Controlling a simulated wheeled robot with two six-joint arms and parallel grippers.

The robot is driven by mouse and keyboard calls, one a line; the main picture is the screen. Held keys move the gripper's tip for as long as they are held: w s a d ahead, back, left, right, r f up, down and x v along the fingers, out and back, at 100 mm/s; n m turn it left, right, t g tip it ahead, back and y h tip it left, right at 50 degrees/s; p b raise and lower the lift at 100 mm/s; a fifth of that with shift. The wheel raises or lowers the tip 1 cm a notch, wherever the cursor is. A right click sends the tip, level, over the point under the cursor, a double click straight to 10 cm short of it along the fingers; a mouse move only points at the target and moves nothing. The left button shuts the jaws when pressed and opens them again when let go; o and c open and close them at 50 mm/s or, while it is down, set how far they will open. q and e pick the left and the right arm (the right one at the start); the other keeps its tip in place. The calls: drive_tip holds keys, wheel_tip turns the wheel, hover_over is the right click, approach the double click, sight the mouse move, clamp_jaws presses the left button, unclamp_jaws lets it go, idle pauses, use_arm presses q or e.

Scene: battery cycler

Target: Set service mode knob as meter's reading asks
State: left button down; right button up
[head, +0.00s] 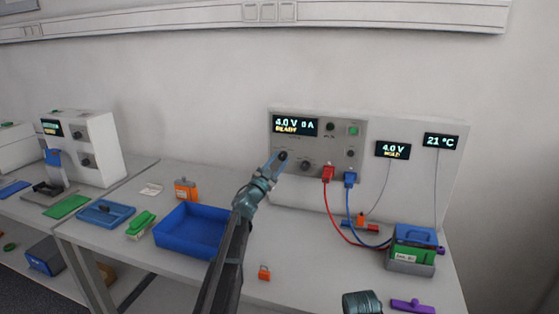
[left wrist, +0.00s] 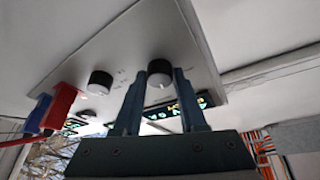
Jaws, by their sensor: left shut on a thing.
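The cycler panel (head: 345,160) stands against the wall; its display (head: 296,125) reads "4.0 V 0 A" and "READY". The meter (head: 393,149) to its right reads "4.0 V" with a smaller line that looks like "HOLD". My left gripper (head: 277,160) is at the panel's lower left, shut on a black knob (head: 283,155). In the left wrist view the fingers stand on either side of this knob (left wrist: 160,84), which has a pale face. A second black knob (head: 305,165) sits beside it, free. The knob labels are too small to read.
Red (head: 327,174) and blue (head: 350,178) plugs with cables run from the panel to a battery holder (head: 412,262) at right. A temperature display (head: 441,142) reads 21 °C. A blue tray (head: 185,242) and an orange tag (head: 264,272) lie on the bench.

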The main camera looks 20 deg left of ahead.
use_arm(q)
drive_tip(key=shift+a+r+m+g+h+p, duration=0.1)
drive_tip(key=shift+m+g+h+p, duration=0.45)
drive_tip(key=shift+m, duration=0.9)
drive_tip(key=shift+r+m+g+h+p, duration=0.1)
drive_tip(key=shift+m+g+h+p, duration=0.35)
drive_tip(key=shift+m, duration=1)
drive_tip(key=shift+p, duration=0.35)
drive_tip(key=shift+c, duration=2.3)
unclamp_jaws()
drive_tip(key=shift+s+f, duration=0.1)
drive_tip(key=b+v, duration=0.3)
drive_tip(key=v, duration=1)
drive_tip(key=shift+s, duration=0.3)
drive_tip(key=shift+a, duration=0.1)
